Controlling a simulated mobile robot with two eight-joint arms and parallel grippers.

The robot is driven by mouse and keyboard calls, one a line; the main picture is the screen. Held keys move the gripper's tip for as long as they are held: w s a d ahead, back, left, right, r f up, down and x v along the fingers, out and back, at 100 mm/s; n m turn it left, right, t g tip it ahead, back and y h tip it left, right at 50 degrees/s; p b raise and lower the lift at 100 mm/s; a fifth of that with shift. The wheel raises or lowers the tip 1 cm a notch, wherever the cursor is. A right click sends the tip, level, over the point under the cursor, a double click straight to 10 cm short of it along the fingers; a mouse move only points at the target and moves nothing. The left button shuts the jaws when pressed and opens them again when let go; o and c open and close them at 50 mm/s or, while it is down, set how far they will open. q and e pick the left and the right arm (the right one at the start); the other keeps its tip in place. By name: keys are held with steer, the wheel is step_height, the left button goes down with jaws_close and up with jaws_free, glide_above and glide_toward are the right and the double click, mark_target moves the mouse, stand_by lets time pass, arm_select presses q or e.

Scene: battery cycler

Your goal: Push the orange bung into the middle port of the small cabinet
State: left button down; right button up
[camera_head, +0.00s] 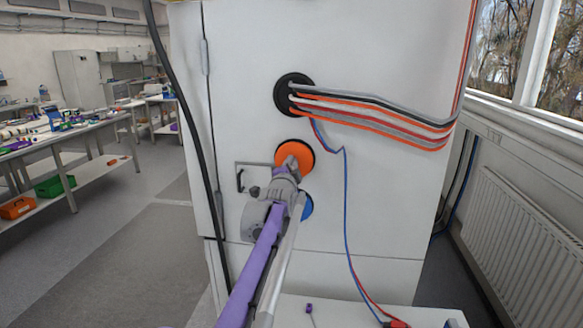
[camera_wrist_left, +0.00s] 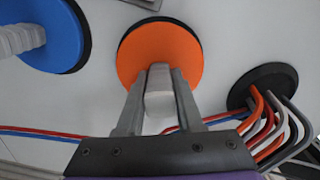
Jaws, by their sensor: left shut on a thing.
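The orange bung (camera_head: 296,153) is a round disc with a pale knob (camera_wrist_left: 158,92). It lies over the middle port of the white cabinet (camera_head: 385,200), with part of the port's black rim showing at its edge. I cannot tell how deep it sits. My left gripper (camera_head: 290,170) is shut on the knob, one finger on each side in the left wrist view (camera_wrist_left: 158,85), and hides the disc's lower part. My right gripper is not in view.
The upper black port (camera_head: 285,95) passes several cables to the right. A blue bung (camera_head: 307,206) sits below, partly behind my arm; its ribbed grey knob (camera_wrist_left: 20,40) shows in the left wrist view. A dark hose (camera_head: 185,110) and a handle (camera_head: 240,178) are left.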

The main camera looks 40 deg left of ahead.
arm_select(q)
steer(key=shift+w+a, duration=0.3)
steer(key=shift+w, duration=0.3)
steer(key=shift+c, duration=2.4)
jaws_free()
steer(key=shift+s, duration=0.1)
steer(key=shift+o, duration=0.2)
steer(key=o, duration=0.4)
steer(key=shift+o, duration=0.2)
steer(key=v, duration=1.1)
steer(key=shift+b, duration=0.4)
